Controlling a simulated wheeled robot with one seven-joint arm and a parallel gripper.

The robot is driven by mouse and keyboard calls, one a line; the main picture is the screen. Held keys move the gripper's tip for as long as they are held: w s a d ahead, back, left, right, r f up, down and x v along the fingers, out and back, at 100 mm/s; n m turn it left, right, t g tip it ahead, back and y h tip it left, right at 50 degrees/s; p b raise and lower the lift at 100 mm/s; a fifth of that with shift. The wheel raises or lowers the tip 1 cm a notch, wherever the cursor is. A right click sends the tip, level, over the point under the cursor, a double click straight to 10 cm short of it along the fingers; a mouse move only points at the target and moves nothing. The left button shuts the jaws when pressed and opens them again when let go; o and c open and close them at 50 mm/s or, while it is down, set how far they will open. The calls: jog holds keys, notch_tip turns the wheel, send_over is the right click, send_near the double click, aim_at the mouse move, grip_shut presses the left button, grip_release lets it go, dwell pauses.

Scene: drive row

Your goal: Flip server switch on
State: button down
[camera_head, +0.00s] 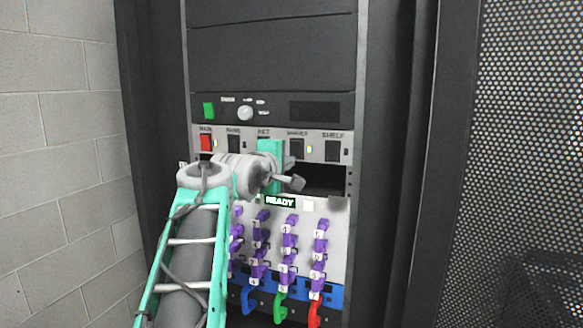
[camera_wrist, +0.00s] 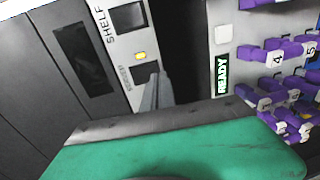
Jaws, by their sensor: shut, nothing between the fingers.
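The server switch (camera_head: 297,148) is a dark rocker on the grey switch panel, fourth in the row under its label. In the wrist view the switch (camera_wrist: 145,70) is partly covered by my fingers. My gripper (camera_head: 290,163) is shut and empty, just in front of the panel by the lower part of the switch. In the wrist view its grey fingers (camera_wrist: 156,90) overlap the switch's edge; I cannot tell whether they touch it. A small yellow lamp (camera_wrist: 140,56) is lit beside the switch.
The dark shelf switch (camera_head: 332,151) is to the right; a red main switch (camera_head: 206,142) is at the far left. Below are an open dark slot (camera_head: 325,181), a READY sign (camera_head: 280,201) and several purple plugs (camera_head: 291,220). A perforated door (camera_head: 530,130) stands at right.

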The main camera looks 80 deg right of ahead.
jog(key=w+a+f+b, duration=0.1)
jog(key=a+b, duration=0.1)
jog(key=a, duration=0.8)
jog(key=shift+a+f, duration=0.2)
jog(key=shift+f, duration=0.1)
jog(key=w+a+f+n+t+y, duration=0.1)
jog(key=w+a+f+t, duration=0.1)
jog(key=w+f, duration=0.35)
jog(key=w+a+f+t+y, duration=0.2)
jog(key=w+a+f+t, duration=0.1)
jog(key=w, duration=0.5)
jog(key=w+a+f+t+y, duration=0.3)
jog(key=w+a+f+y, duration=0.2)
jog(key=w+a+f, duration=0.75)
jog(key=a+f+y, duration=0.3)
jog(key=a+f, duration=0.4)
jog(key=a, duration=0.3)
jog(key=a+f+y, duration=0.3)
jog(key=a+f, duration=0.3)
jog(key=a, duration=0.3)
jog(key=s+a+f+g+y, duration=0.1)
jog(key=s+a+f, duration=0.2)
jog(key=a, duration=0.3)
jog(key=s+a+f+g+y, duration=0.1)
jog(key=s+a+f+g, duration=0.1)
jog(key=a+f, duration=0.3)
jog(key=shift+s+a+f, duration=0.2)
jog(key=shift+s+a, duration=0.3)
jog(key=shift+s, duration=0.25)
